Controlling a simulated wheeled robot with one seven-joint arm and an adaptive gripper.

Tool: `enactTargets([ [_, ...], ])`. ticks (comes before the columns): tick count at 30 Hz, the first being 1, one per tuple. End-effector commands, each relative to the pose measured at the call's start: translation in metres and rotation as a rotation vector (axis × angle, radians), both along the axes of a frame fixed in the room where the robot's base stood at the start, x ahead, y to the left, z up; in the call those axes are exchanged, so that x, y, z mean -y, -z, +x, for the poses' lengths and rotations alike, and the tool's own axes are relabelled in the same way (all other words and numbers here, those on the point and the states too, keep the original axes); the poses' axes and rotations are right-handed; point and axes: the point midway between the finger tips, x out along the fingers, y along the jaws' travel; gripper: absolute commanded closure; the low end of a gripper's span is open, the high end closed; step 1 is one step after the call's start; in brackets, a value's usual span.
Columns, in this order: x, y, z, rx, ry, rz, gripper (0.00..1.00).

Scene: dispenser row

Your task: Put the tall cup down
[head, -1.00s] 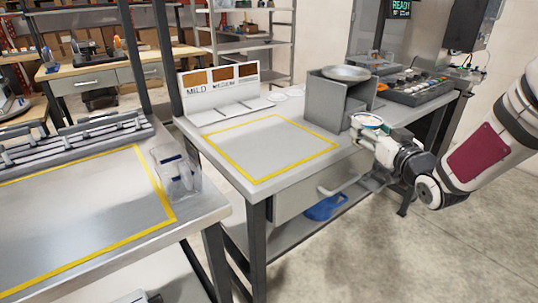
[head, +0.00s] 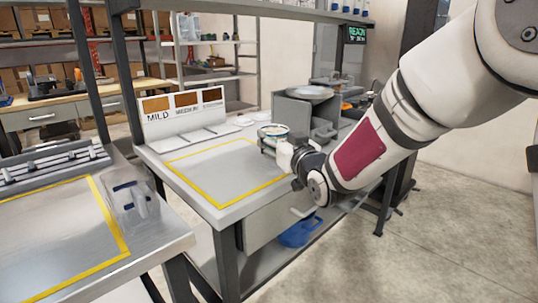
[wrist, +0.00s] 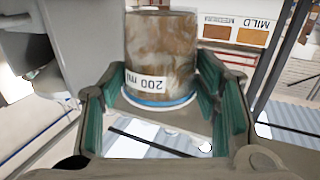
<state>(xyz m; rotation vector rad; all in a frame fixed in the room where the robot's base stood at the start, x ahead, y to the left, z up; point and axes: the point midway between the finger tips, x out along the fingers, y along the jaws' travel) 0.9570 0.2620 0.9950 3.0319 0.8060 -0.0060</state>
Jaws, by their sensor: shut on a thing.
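The tall cup (head: 273,130) is clear with a blue rim and brownish contents. It also shows large in the wrist view (wrist: 162,50), upside down in that picture, with a "200 ml" label. My gripper (head: 277,144) is shut on the cup, with green-padded fingers on both sides of it in the wrist view (wrist: 160,88). In the head view the cup appears upright, at the back right corner of the yellow-outlined area (head: 178,160) on the grey table. I cannot tell whether its base touches the table; the gripper hides it.
A grey box-shaped unit (head: 292,112) with a round metal pan (head: 309,92) stands just right of the cup. A white sign board (head: 185,110) with brown swatches stands at the back. The yellow-outlined area is bare. A clear container (head: 128,200) stands on the left table.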

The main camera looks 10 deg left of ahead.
Motion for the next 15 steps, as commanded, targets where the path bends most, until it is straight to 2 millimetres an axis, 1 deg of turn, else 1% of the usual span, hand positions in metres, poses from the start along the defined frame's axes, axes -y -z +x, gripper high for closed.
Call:
enactTargets([
  [1, -0.009, 0.0, 0.0, 0.001, -0.002, 0.002, 0.85],
  [3, -0.016, 0.001, -0.001, 0.002, -0.002, 0.001, 0.85],
  [8, -0.021, 0.005, -0.002, 0.001, 0.001, 0.0, 0.85],
  [15, -0.021, 0.035, -0.002, 0.001, 0.001, 0.0, 0.85],
])
